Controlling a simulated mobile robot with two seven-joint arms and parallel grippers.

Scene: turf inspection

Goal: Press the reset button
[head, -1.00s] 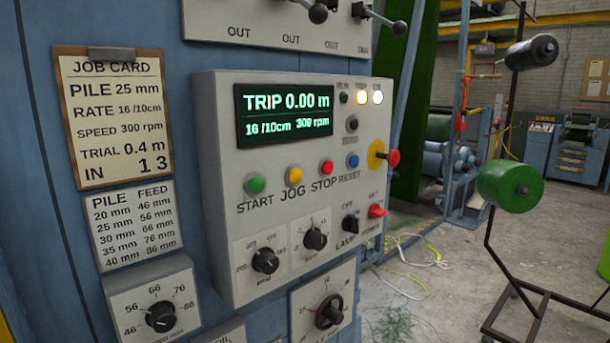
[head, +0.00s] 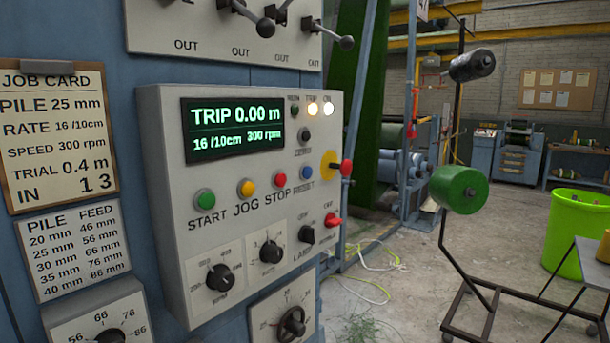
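The blue reset button (head: 306,173) sits on the front of the light grey control panel (head: 165,140), above the word RESET. It is at the right end of a row with the green start button (head: 204,198), the yellow jog button (head: 246,188) and the red stop button (head: 278,180). The dark display (head: 233,129) above reads TRIP 0.00 m, 16 /10cm, 300 rpm. Two indicator lamps at the panel's top right are lit. Neither of my grippers shows in the head view.
A red knob on a yellow plate (head: 330,164) sticks out right of the reset button. Lever handles (head: 275,18) jut out above the panel. A job card (head: 58,135) hangs at left. A green spool (head: 460,190) on a stand and a lime bin (head: 577,237) stand right, on concrete floor.

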